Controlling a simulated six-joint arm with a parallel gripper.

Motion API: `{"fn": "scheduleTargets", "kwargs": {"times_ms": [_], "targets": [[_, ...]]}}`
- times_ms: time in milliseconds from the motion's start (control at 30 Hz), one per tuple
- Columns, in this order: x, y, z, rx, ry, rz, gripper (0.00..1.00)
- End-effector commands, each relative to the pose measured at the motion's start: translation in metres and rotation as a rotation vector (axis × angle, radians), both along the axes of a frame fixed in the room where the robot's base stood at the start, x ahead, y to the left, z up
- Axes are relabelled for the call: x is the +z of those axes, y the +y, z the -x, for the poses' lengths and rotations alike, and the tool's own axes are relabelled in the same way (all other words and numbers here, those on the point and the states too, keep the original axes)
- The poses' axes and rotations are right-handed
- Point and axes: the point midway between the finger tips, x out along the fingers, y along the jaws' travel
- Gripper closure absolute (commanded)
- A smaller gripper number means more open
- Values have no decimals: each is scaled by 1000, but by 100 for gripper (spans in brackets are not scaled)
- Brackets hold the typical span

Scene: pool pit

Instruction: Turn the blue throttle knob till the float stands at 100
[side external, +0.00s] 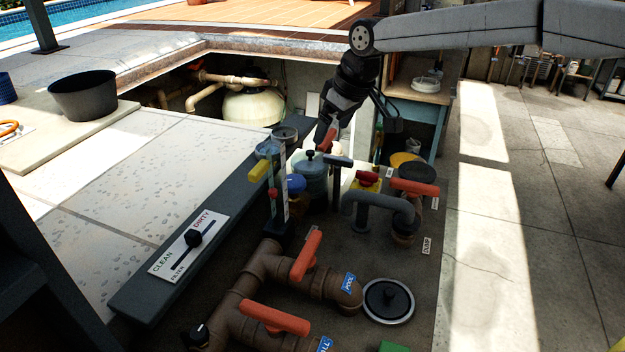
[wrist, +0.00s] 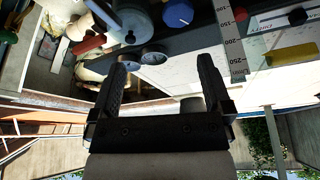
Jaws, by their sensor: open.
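The blue throttle knob (side external: 296,183) sits low behind the upright scale in the side view. In the wrist view the blue knob (wrist: 178,13) is at the top edge, beyond my fingertips. The pale graduated scale (wrist: 232,38) stands beside it; a red piece (wrist: 240,13), perhaps the float, is near its upper picture end, but its exact reading is unclear. The red piece also shows in the side view (side external: 273,193). My gripper (wrist: 162,65) is open, with nothing between its fingers. In the side view my gripper (side external: 327,143) is above and behind the knob, apart from it.
A yellow piece (side external: 258,170) juts from the scale. A grey bent pipe (side external: 380,203), red-handled valves (side external: 306,255) and a blue-grey canister (side external: 312,175) crowd the area. A CLEAN/DIRTY filter plate (side external: 189,245) lies on the left ledge. The paving at right is open.

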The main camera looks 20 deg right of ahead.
Motion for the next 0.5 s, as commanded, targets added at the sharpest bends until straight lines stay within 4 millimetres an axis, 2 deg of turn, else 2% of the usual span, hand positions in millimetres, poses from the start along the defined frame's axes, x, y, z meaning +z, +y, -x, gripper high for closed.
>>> {"fn": "scheduleTargets", "kwargs": {"times_ms": [200, 467, 500], "targets": [[-6, 27, -16, 52, -13, -5, 0], [-11, 45, -26, 87, -23, -9, 0], [-16, 45, -26, 87, -20, -8, 0]]}}
